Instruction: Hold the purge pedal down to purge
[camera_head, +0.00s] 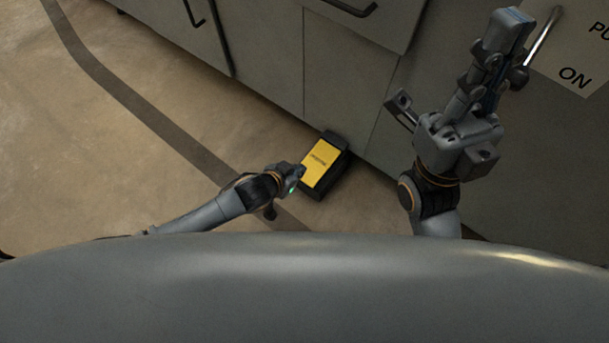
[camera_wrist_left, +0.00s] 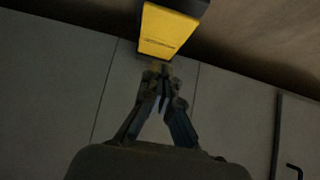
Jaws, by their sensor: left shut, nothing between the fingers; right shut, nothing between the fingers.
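The purge pedal (camera_head: 321,166) has a yellow top with small dark lettering and a black base. It sits on the floor against the front of the cabinet. My left gripper (camera_head: 297,171) is shut and empty at the pedal's left edge. In the left wrist view, the pedal (camera_wrist_left: 170,28) lies just beyond my closed left fingertips (camera_wrist_left: 162,72). I cannot tell whether they touch it, or whether the pedal is pressed down. My right gripper (camera_head: 505,35) is shut and empty, raised at the upper right, well away from the pedal.
The grey cabinet (camera_head: 270,55) with dark handles rises behind the pedal. A metal handle (camera_head: 543,35) and a pale panel marked "ON" (camera_head: 575,75) are close to my right gripper. The tan floor (camera_head: 130,150), crossed by a dark stripe, is clear to the left.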

